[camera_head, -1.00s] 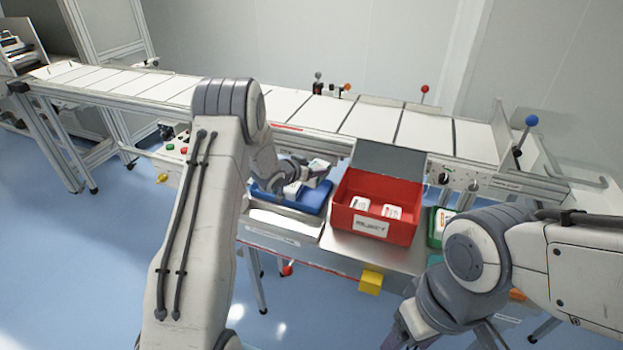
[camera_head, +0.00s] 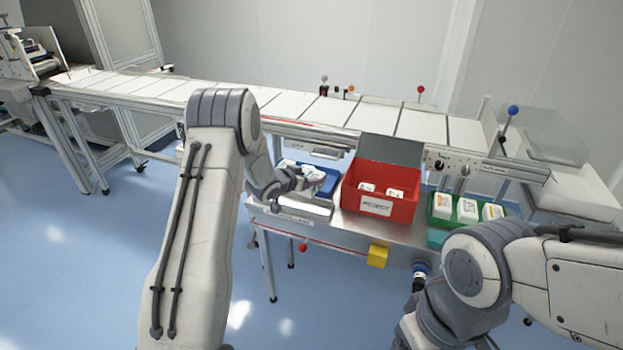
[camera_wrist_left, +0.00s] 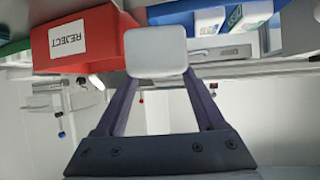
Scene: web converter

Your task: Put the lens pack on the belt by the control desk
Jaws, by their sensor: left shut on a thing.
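My left gripper (camera_wrist_left: 158,95) is shut on a pale, blank-faced pack (camera_wrist_left: 156,50), held between its fingertips in the left wrist view. I cannot read any label on it. In the head view my left gripper (camera_head: 297,184) is at the front left of a blue tray (camera_head: 328,184); its fingertips are too small to make out. The belt (camera_head: 370,118) of white segments runs across behind the table. The control desk cannot be made out clearly; my left arm hides part of the belt's front. My right arm is at lower right, its fingers not clear.
A red REJECT bin (camera_head: 405,208) with white packs and a raised lid stands right of the blue tray. A green box (camera_head: 432,212) with several packs is farther right. A yellow block (camera_head: 377,257) is at the table's front edge. The floor at left is clear.

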